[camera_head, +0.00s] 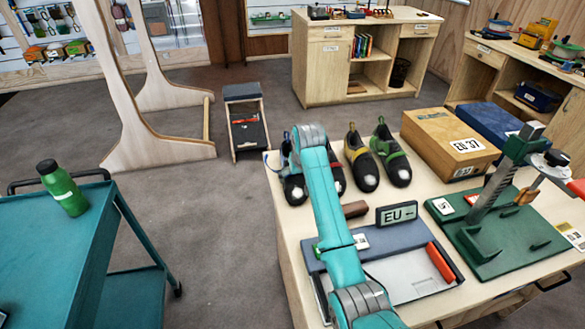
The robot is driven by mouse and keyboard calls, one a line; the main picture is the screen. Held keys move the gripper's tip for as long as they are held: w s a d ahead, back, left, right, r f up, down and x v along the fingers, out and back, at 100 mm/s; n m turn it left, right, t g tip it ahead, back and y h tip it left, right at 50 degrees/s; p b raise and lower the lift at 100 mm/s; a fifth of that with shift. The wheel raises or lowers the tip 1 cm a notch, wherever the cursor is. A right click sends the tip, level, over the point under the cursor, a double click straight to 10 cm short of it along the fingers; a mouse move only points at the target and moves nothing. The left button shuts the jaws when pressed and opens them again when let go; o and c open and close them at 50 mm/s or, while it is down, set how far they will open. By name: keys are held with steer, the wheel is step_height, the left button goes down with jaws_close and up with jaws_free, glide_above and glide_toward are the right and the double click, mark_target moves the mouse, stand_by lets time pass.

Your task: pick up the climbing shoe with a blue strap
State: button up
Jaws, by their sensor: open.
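Several dark climbing shoes with pale toe patches stand in a row at the back left of the wooden table. The shoe with a blue strap (295,190) is leftmost, with its blue loop at the heel. My teal arm crosses in front of it and hides part of its upper. A red-trimmed shoe (338,181) is mostly hidden behind the arm. To its right stand a yellow-trimmed shoe (361,166) and a green-trimmed shoe (391,159). My arm's far joint is over the left end of the row. My gripper cannot be made out behind the arm.
An EU sign (397,214) and a grey measuring tray (405,283) lie in front of the shoes. A teal cart (60,260) carries a green bottle (63,190). Grey floor is open between cart and table.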

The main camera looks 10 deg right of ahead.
mark_target(297, 179)
steer(key=shift+x, duration=2.8)
steer(key=shift+w+a+r, duration=0.1)
steer(key=shift+w+a, duration=0.05)
steer(key=c, duration=1.1)
